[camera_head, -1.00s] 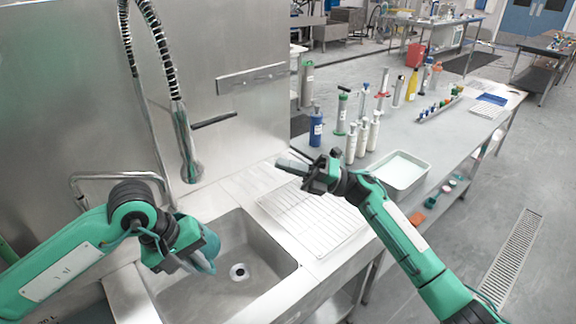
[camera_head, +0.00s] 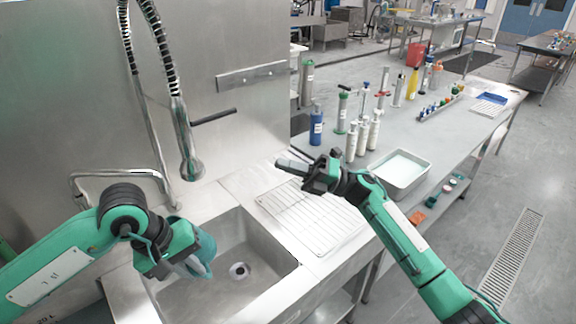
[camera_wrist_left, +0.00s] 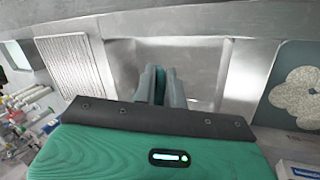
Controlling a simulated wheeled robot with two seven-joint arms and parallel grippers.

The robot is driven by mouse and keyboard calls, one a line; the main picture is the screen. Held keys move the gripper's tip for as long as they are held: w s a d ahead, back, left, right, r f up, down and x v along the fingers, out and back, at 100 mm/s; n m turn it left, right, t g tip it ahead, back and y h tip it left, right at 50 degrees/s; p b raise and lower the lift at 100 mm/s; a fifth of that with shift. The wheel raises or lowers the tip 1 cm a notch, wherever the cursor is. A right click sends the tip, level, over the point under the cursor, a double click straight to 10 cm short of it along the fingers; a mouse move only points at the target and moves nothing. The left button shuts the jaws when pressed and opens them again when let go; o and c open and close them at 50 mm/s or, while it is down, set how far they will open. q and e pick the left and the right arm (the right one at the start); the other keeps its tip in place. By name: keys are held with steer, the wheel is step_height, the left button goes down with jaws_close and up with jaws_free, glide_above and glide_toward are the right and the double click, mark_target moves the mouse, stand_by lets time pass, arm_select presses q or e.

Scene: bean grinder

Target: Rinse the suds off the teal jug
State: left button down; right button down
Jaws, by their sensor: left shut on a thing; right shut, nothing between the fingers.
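The teal jug (camera_head: 203,256) is in my left gripper (camera_head: 182,262), over the left part of the sink basin (camera_head: 262,258). The gripper is shut on it and hides much of it. I cannot make out suds on it. In the left wrist view, the left gripper's fingers (camera_wrist_left: 163,86) point at the sink, and I cannot clearly separate the jug from them. The spray faucet's head (camera_head: 191,168) hangs above and behind the jug, apart from it, with no water visible. My right gripper (camera_head: 292,166) is shut and empty above the drying rack (camera_head: 312,215).
A dark lever (camera_head: 214,117) sticks out beside the faucet. A bent metal pipe (camera_head: 115,176) stands left of the sink. Bottles (camera_head: 317,128) and a white tray (camera_head: 400,172) stand on the right counter. The right part of the basin is clear.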

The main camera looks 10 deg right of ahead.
arm_select(q)
steer(key=shift+r, duration=0.1)
stand_by(0.5)
steer(key=s+a+r, duration=0.2)
steer(key=s+r, duration=0.2)
steer(key=shift+s+b, duration=0.3)
steer(key=shift+b, duration=0.1)
steer(key=shift+f, duration=0.1)
stand_by(1.1)
